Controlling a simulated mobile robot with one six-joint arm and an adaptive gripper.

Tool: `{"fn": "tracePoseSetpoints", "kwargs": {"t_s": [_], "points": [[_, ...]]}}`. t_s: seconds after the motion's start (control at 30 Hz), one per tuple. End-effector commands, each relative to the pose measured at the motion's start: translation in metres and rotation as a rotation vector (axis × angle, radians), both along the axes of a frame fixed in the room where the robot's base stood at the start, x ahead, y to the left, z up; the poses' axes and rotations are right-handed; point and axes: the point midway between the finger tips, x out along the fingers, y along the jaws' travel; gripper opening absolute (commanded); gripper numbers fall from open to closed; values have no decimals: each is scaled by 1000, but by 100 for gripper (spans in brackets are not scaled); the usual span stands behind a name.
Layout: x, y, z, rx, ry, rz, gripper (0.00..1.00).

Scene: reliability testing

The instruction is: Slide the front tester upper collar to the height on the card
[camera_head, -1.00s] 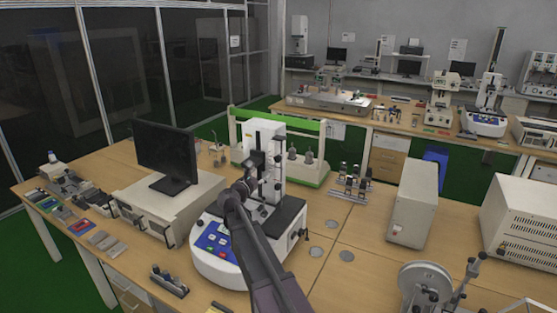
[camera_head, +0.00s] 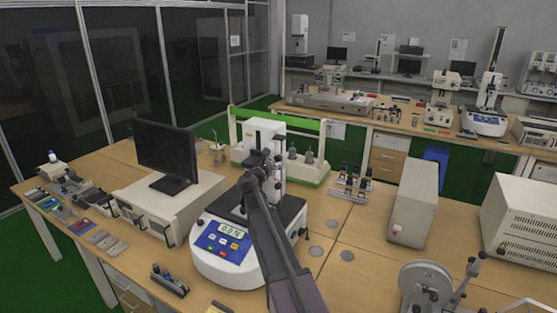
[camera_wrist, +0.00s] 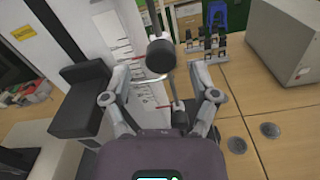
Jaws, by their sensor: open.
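The front tester (camera_head: 222,262) stands on the near bench, with a white column, a black platform and a blue panel with a lit display. My gripper (camera_wrist: 160,78) is open beside the column, one finger on each side of a thin upright rod. A black round knob or collar (camera_wrist: 160,57) sits on the rod near the fingertips; I cannot tell whether they touch it. A smaller dark collar (camera_wrist: 179,116) is lower on the rod, with a thin red pointer near it. A white card or scale with dark marks (camera_wrist: 122,50) is behind the left finger; its writing is unreadable.
A black block (camera_wrist: 82,100) juts from the column left of my gripper. A monitor (camera_head: 167,153) on a white cabinet stands left of the tester. A green-and-white frame (camera_head: 325,145) is behind it, a small black-topped rack (camera_head: 352,184) right.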

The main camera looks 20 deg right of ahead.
Motion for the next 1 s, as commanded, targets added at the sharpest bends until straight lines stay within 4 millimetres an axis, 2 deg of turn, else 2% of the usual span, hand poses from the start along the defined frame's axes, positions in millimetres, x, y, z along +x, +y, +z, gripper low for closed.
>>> {"fn": "tracePoseSetpoints", "kwargs": {"t_s": [0.1,0.3,0.7,0.93,0.97,1.0], "points": [[11,-13,0,0,0,0,76],[19,-24,0,0,0,0,76],[20,-26,0,0,0,0,76],[20,-26,0,0,0,1,8],[20,-26,0,0,0,1,0],[20,-26,0,0,0,1,0]]}}
